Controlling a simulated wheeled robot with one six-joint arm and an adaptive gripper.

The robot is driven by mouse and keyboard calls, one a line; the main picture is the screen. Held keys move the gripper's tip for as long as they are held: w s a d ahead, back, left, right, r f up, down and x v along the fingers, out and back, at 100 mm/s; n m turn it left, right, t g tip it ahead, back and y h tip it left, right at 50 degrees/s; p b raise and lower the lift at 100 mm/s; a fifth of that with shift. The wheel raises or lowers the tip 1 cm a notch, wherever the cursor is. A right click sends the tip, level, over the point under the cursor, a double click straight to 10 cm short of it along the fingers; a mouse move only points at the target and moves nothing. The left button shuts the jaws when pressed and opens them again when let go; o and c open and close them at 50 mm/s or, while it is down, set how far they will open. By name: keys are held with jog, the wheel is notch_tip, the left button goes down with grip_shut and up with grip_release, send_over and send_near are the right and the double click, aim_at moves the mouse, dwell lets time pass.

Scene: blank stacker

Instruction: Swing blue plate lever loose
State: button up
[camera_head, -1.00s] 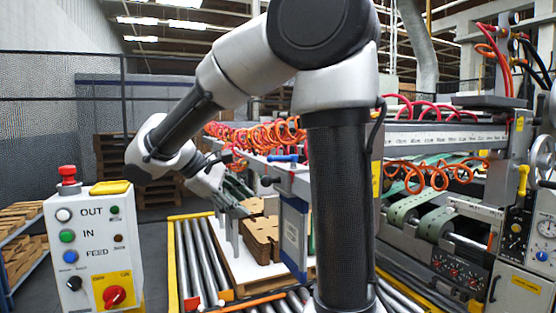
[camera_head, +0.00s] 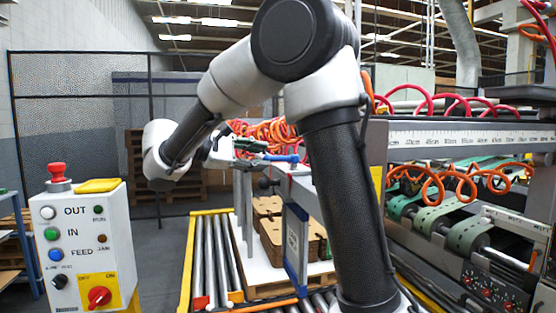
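The blue lever (camera_head: 284,158) lies roughly level on top of the grey frame, above the upright blue plate (camera_head: 296,245). My gripper (camera_head: 262,150) reaches in from the left with its fingers pointing right, at the lever's left end. In this view the fingertips overlap or nearly meet the lever; I cannot tell whether they touch it. The fingers are small and seen from the side, so whether they are open is unclear. My upper arm hides what lies right of the lever.
Brown cardboard blanks (camera_head: 270,225) are stacked on a pallet left of the blue plate. A roller conveyor (camera_head: 212,260) runs beside them. A control box (camera_head: 82,245) with buttons stands at left. Orange coiled hoses (camera_head: 265,132) hang behind the gripper.

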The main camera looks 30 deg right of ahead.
aim_at(266, 158)
jog(key=x, duration=0.5)
jog(key=shift+d+f, duration=0.1)
jog(key=shift+d, duration=0.15)
grip_shut()
